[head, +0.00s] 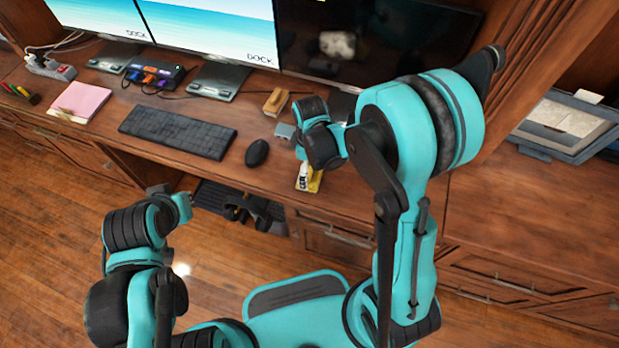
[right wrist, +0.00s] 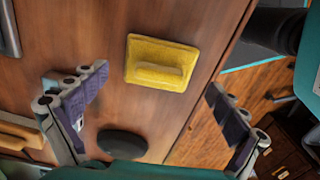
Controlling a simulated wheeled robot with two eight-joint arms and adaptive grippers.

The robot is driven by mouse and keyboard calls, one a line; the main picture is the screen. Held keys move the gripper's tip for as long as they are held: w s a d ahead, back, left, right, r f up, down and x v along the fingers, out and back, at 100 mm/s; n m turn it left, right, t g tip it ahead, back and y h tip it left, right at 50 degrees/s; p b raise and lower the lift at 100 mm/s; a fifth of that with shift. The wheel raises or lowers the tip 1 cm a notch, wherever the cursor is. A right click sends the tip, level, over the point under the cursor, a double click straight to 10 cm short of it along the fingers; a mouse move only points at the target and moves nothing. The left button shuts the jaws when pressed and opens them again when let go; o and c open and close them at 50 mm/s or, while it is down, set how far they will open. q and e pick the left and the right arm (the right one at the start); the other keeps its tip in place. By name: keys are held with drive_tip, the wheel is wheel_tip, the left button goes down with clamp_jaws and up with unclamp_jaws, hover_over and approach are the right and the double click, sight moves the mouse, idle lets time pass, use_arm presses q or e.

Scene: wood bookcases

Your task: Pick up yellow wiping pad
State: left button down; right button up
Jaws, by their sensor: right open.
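The yellow wiping pad (right wrist: 170,55) lies flat on the wooden desk in the right wrist view, a raised grip on its top. In the head view the pad (head: 316,183) shows near the desk's front edge, partly hidden by a finger. My right gripper (head: 295,155) is open above the desk beside the pad, pointing down. In the right wrist view my right gripper (right wrist: 158,108) has its fingers spread wide, with the pad above the gap between them and touching neither. My left arm is at lower left; its fingers cannot be made out.
A black mouse (head: 257,153) and a keyboard (head: 178,131) lie left of my right gripper. A wooden-backed brush (head: 275,101) and monitors (head: 213,30) stand behind. Desk to the right is largely clear.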

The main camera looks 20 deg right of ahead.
sight(311, 172)
drive_tip(key=shift+w+f, duration=0.1)
drive_tip(key=shift+f, duration=0.8)
drive_tip(key=shift+r, duration=0.15)
drive_tip(key=shift+c, duration=0.6)
drive_tip(key=c, duration=1.6)
drive_tip(key=shift+o, duration=0.2)
drive_tip(key=shift+r, duration=0.4)
drive_tip(key=c, duration=0.3)
drive_tip(key=r, duration=0.1)
drive_tip(key=r+p, duration=0.2)
drive_tip(key=r, duration=0.1)
drive_tip(key=shift+s+d, duration=0.2)
drive_tip(key=shift+s, duration=0.1)
drive_tip(key=s+d+r+p, duration=0.4)
drive_tip(key=s+d+r, duration=0.2)
drive_tip(key=s+d, duration=0.1)
drive_tip(key=shift+s, duration=0.75)
